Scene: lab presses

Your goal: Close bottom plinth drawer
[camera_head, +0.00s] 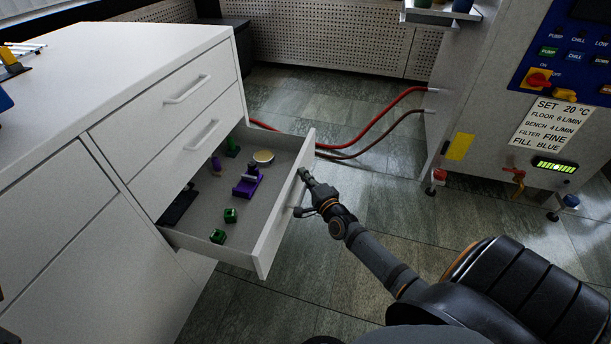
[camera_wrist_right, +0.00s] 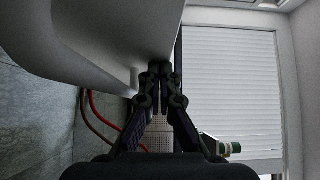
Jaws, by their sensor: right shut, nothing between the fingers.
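The bottom plinth drawer (camera_head: 283,217) of the white cabinet is pulled out, and its inside shows from above. My right gripper (camera_head: 305,175) is shut and empty, with its fingertips at the outer face of the drawer front, close to the handle (camera_head: 300,198). I cannot tell whether they touch it. In the right wrist view the shut fingertips (camera_wrist_right: 161,68) are close to a pale surface (camera_wrist_right: 110,35), apparently the drawer front. My left gripper is not in view.
A machine (camera_head: 520,110) with red hoses (camera_head: 375,118) stands at right. Tiled floor lies between.

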